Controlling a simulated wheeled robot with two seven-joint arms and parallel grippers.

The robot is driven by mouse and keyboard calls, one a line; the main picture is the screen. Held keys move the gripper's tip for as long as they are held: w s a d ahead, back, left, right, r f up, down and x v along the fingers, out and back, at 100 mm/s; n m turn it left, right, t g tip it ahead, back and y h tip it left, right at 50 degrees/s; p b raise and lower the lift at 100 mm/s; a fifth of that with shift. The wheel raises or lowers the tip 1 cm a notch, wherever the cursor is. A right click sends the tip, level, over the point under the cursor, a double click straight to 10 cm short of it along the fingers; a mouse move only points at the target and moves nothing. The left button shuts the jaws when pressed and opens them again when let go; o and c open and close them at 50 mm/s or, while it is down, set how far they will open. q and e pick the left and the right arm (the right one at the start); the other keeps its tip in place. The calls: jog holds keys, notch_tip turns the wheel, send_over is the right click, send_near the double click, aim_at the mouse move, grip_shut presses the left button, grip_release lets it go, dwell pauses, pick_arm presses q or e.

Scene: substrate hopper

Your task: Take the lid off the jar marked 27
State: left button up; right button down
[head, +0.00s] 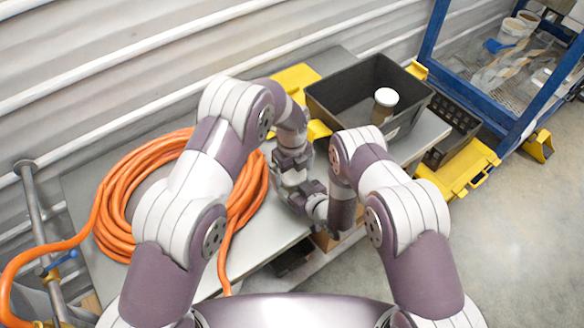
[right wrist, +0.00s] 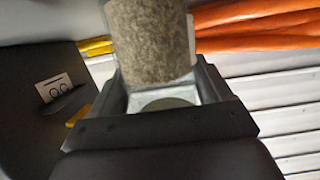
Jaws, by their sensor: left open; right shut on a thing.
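My right gripper (head: 308,196) is shut on a jar (right wrist: 150,42) of speckled grey-brown grain, which fills the top middle of the right wrist view. No number can be read on the part of the jar that shows, and its lid cannot be made out. In the head view the grippers largely hide this jar. My left gripper (head: 290,162) is open, close to my right gripper above the table; whether it touches the jar cannot be told. Another jar with a white lid (head: 386,97) stands in the black bin; no number on it can be read.
The black bin (head: 340,108) stands on the grey table (head: 82,190) at the back right. A coiled orange hose (head: 112,215) covers the table's left part. Yellow pieces (head: 297,77) lie by the bin. A blue-framed rack (head: 512,128) stands at the right, beyond open floor.

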pick_arm(q)
jog(key=c, duration=1.1)
jog(key=shift+o, duration=0.2)
jog(key=n, duration=0.6)
jog(key=shift+n, duration=0.3)
jog(key=o, duration=1.1)
jog(key=shift+c, duration=0.2)
jog(key=shift+r, duration=2.3)
pick_arm(e)
grip_release()
